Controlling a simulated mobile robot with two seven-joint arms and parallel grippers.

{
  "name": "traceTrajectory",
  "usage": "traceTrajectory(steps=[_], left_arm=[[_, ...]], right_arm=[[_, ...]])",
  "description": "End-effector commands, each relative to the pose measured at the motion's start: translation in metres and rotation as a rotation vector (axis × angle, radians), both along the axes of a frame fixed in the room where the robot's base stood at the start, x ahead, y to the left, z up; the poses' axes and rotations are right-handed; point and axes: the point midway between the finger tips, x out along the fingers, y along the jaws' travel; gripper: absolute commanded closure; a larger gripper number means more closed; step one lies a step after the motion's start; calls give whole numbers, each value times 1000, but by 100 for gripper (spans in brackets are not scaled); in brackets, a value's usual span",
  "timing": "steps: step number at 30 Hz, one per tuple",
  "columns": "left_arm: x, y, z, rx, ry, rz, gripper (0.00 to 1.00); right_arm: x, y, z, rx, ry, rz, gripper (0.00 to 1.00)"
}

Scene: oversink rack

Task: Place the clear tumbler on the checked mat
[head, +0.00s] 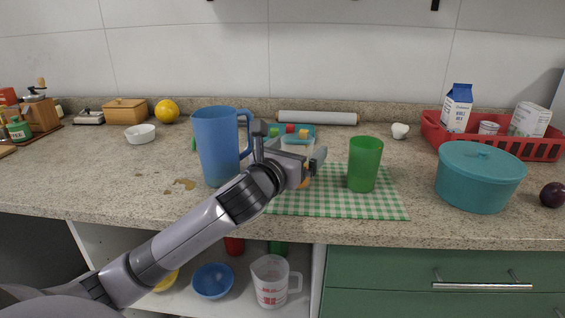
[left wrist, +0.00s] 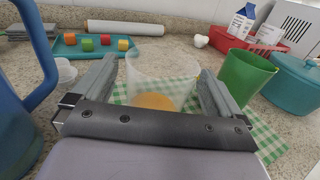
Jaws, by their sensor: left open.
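The clear tumbler (left wrist: 160,75), see-through with something orange low in it, stands upright between my open left fingers in the left wrist view. In the head view its upper part (head: 298,146) shows behind my left gripper (head: 290,155), which hides much of it. The green-and-white checked mat (head: 340,205) lies on the counter, and its checks show on both sides of the tumbler, which appears to stand on the mat's left part. Its exact base contact is partly hidden. My left gripper is open around the tumbler. My right gripper is out of view.
A blue pitcher (head: 218,145) stands close at the left of my gripper. A green cup (head: 364,165) stands on the mat to the right. Behind is a teal tray (left wrist: 90,50) with several coloured blocks. A teal pot (head: 480,180) and red basket (head: 545,148) are right.

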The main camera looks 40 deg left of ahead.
Motion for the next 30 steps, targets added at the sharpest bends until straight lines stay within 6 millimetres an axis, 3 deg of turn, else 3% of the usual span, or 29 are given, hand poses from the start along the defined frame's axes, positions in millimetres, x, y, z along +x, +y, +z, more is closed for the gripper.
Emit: traceTrajectory(steps=[18,30], left_arm=[[-94,-15,-1,2,3,0,0],[-113,-18,0,0,0,1,0]], right_arm=[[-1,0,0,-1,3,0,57],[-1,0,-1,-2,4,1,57]])
